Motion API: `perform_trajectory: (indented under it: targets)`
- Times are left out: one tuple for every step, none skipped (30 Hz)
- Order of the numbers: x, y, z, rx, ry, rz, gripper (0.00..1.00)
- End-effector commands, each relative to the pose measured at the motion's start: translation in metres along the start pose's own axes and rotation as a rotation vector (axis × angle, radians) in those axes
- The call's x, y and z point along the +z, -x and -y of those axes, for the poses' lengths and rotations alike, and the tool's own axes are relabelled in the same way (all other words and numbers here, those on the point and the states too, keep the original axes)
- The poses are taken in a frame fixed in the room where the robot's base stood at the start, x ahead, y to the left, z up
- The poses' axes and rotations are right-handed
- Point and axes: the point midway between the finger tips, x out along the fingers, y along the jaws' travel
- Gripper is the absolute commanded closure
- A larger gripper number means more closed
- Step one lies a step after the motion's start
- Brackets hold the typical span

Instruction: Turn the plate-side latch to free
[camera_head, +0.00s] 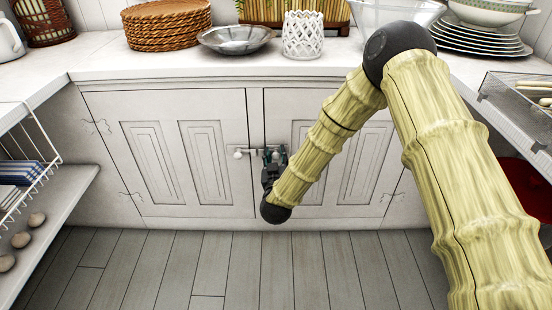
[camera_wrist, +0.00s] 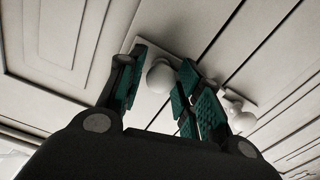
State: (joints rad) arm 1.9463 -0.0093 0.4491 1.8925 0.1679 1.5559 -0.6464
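The latch shows in the wrist view as a round white knob (camera_wrist: 159,77) on a pale strip across the cabinet doors. My gripper (camera_wrist: 164,72) is open, with its teal-padded fingers on either side of this knob; whether they touch it cannot be told. A second white knob (camera_wrist: 240,117) is outside the right finger, partly hidden by it. In the head view my gripper (camera_head: 272,156) is at the gap between the doors, where it hides the near knob. The other knob (camera_head: 238,153) shows just left of it.
The left door (camera_head: 165,150) and right door (camera_head: 345,170) look closed. Above is a white counter (camera_head: 200,65) with a metal bowl (camera_head: 235,39), a white lattice holder (camera_head: 303,36) and stacked plates (camera_head: 480,42). A wire rack (camera_head: 25,160) stands left. The floor ahead is clear.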

Motion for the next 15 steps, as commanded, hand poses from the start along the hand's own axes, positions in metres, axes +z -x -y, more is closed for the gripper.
perform_trajectory:
  targets:
    - [-0.0001, -0.0006, 0.0, 0.0, 0.0, 0.0, 0.65]
    - [-0.0002, -0.0007, 0.0, 0.0, 0.0, 0.0, 0.65]
    - [-0.0002, -0.0007, 0.0001, 0.0, 0.0, 0.0, 0.65]
    - [-0.0002, -0.0006, 0.0001, 0.0, 0.0, 0.0, 0.65]
    - [-0.0002, -0.0006, 0.0001, 0.0, 0.0, 0.0, 0.65]
    - [-0.0002, -0.0005, 0.0001, 0.0, 0.0, 0.0, 0.65]
    - [-0.0002, -0.0005, 0.0001, 0.0, 0.0, 0.0, 0.65]
    - [-0.0001, -0.0004, 0.0001, 0.0, 0.0, 0.0, 0.69]
    - [-0.0001, -0.0004, 0.0002, 0.0, 0.0, 0.0, 0.76]
    - [-0.0001, -0.0004, 0.0002, 0.0, 0.0, 0.0, 0.81]
    - [0.0, -0.0003, 0.0002, -0.001, 0.0, 0.0, 0.87]
    - [0.0, -0.0003, 0.0002, 0.0, 0.0, 0.0, 0.94]
    - [0.0, -0.0003, 0.0002, -0.001, 0.0, 0.001, 0.99]
    - [0.0, -0.0003, 0.0002, -0.001, 0.0, 0.001, 0.99]
    - [0.0001, -0.0002, 0.0002, 0.0, 0.0, 0.001, 0.99]
